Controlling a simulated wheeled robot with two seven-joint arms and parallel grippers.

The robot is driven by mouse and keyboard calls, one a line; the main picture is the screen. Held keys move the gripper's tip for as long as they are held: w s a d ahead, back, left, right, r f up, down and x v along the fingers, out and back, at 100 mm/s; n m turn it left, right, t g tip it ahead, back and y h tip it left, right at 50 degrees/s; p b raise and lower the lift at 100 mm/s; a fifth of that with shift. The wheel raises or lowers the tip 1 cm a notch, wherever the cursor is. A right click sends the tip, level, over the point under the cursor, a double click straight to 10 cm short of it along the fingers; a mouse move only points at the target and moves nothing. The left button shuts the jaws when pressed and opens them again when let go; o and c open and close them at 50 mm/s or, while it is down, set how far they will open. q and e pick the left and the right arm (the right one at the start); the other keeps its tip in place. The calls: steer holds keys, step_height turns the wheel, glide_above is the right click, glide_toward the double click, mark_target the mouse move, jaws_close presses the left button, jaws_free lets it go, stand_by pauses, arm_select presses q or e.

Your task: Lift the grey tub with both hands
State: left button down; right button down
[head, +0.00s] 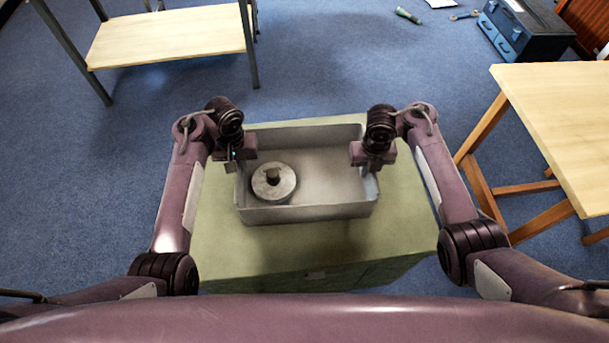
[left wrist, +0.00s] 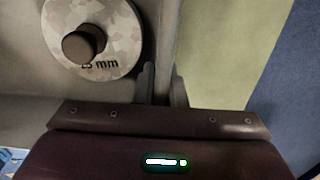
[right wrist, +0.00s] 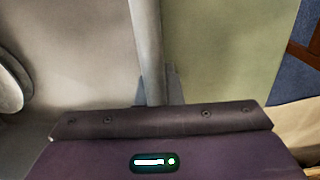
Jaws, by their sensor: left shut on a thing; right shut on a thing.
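The grey tub (head: 305,213) is an open rectangular box over the green cabinet top. A round grey disc (head: 286,189) with a dark knob lies inside it at the left; the left wrist view shows it (left wrist: 118,55) with "mm" lettering. My left gripper (head: 238,165) is shut on the tub's left wall (left wrist: 162,60). My right gripper (head: 372,165) is shut on the tub's right wall (right wrist: 147,45). The fingertips are mostly hidden in the head view. I cannot tell whether the tub's base touches the cabinet top.
The green cabinet (head: 320,250) has bare top in front of the tub. A wooden table (head: 560,110) stands at the right and a wooden-topped bench (head: 165,38) at the back left. A blue toolbox (head: 520,35) and a green bottle (head: 408,15) are on the blue floor.

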arm_select(q)
steer(key=shift+r, duration=0.15)
arm_select(e)
steer(key=shift+w+r, duration=0.15)
steer(key=shift+r, duration=0.05)
